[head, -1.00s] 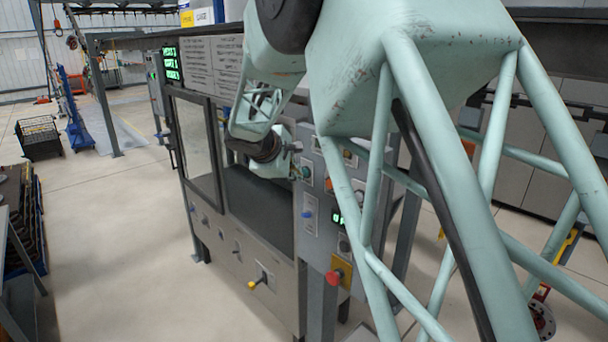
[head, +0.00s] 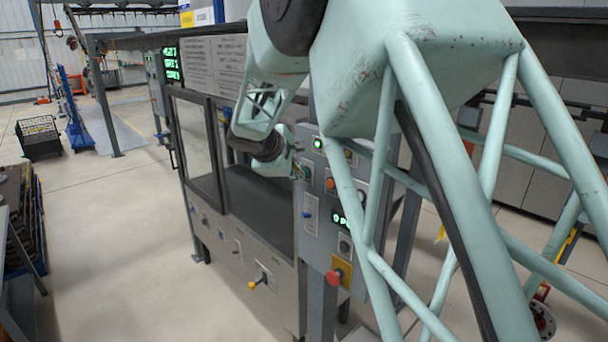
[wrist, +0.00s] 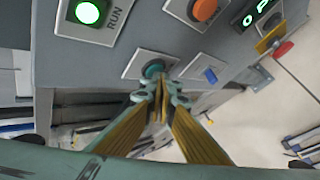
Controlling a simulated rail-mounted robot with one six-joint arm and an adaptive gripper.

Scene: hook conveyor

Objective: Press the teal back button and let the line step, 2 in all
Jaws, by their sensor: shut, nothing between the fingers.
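The teal button (wrist: 154,69) sits on a pale square plate on the grey control panel in the wrist view. My gripper (wrist: 160,90) is shut and empty, with its yellow-lined fingers pointing at the panel. Its tips overlap the lower edge of the button; I cannot tell whether they touch it. In the head view my gripper (head: 300,173) is at the left edge of the panel (head: 320,240), and the teal button is hard to make out beside it.
A lit green RUN button (wrist: 87,12), an orange button (wrist: 205,9), a blue switch (wrist: 210,75) and a green display (wrist: 262,12) surround the teal button. A red knob on a yellow plate (head: 342,272) is lower on the panel. Open floor lies left of the machine.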

